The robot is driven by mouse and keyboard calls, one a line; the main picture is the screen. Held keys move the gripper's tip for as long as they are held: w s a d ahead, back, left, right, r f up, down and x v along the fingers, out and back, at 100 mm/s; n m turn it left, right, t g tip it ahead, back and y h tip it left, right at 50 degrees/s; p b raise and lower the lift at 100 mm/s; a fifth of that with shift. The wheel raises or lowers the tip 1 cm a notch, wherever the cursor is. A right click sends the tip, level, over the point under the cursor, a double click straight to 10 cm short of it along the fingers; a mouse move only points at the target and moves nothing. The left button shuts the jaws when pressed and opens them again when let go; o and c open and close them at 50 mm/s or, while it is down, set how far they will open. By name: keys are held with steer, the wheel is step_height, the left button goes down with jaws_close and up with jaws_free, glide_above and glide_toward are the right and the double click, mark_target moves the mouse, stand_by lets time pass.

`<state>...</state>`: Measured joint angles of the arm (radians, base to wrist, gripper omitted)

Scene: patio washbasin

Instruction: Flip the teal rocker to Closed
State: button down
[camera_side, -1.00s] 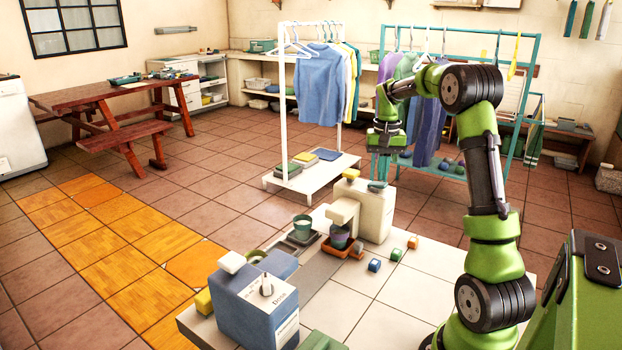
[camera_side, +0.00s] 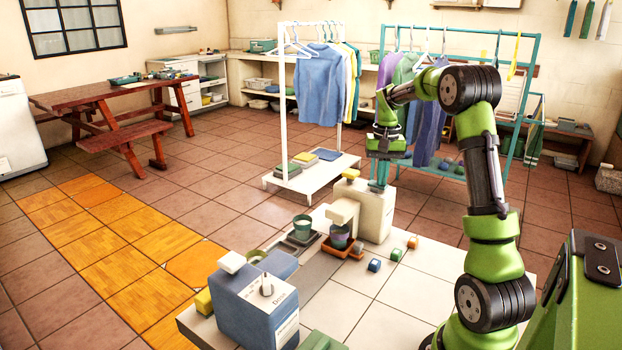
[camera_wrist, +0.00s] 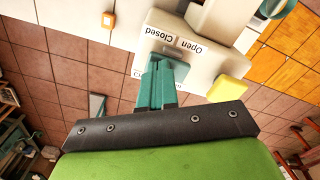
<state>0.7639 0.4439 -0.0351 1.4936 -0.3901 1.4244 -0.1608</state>
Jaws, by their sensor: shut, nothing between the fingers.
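The teal rocker (camera_wrist: 178,66) is on top of a cream-white unit (camera_side: 376,216) at the back of the counter. In the wrist view its panel carries upside-down labels, "Closed" on the left and "Open" on the right. My gripper (camera_side: 380,184) points down over the unit's top, its fingers shut and empty. In the wrist view the teal fingers (camera_wrist: 155,86) overlap the rocker and hide part of it. The tips are at or just above it; I cannot tell whether they touch. I cannot tell which way the rocker tilts.
A yellow block (camera_wrist: 229,88) sits on the unit's top beside the panel. A spout with a purple cup in a terracotta tray (camera_side: 343,250) is at the unit's left. Small cubes (camera_side: 374,265) lie on the counter. A clothes rack (camera_side: 284,110) stands behind.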

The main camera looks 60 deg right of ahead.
steer(key=shift+r, duration=3.45)
steer(key=shift+d, duration=0.2)
steer(key=shift+a+f, duration=0.25)
steer(key=shift+f, duration=0.6)
steer(key=shift+a+t, duration=0.3)
steer(key=shift+a, duration=0.8)
steer(key=s+a+n+t, duration=0.2)
steer(key=s+a, duration=0.1)
steer(key=a, duration=0.8)
steer(key=s+a+r+n+t+y, duration=0.1)
steer(key=s+a+n+t, duration=0.1)
steer(key=a, duration=0.9)
steer(key=s+a+r+n+t+y, duration=0.1)
steer(key=s+a+n+t, duration=0.1)
steer(key=a, duration=0.9)
steer(key=shift+s+a+r+n+t, duration=0.2)
steer(key=shift+s+a+n+t, duration=0.1)
steer(key=shift+s+n, duration=0.65)
